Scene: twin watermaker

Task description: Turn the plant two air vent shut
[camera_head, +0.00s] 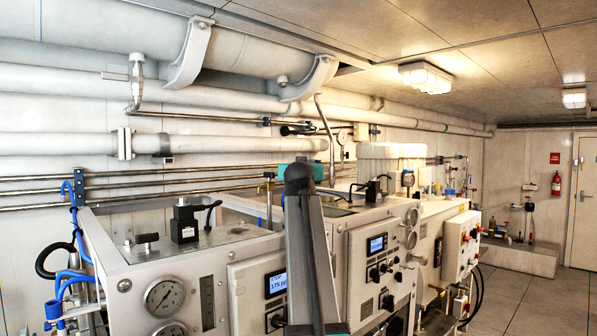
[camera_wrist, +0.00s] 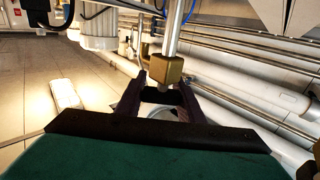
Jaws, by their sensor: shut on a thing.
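In the wrist view my gripper (camera_wrist: 160,96) has its two dark fingers closed in at the base of a brass-coloured fitting (camera_wrist: 167,70) on a metal tube. This fitting appears to be the air vent. The part between the fingertips is dark and partly hidden, so the vent's handle angle cannot be told. In the head view my dark arm link stands in front of the machines and hides the fingers. A teal part of my wrist shows behind the link's top. A thin upright stem (camera_head: 269,205) stands just left of my arm.
Plant cabinets with gauges (camera_head: 164,296) and a lit display panel (camera_head: 377,245) fill the front. Long white pipes (camera_head: 230,103) and thin metal rails run along the wall behind. Open floor (camera_head: 530,295) lies at the right. A white canister (camera_wrist: 99,28) hangs near my gripper.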

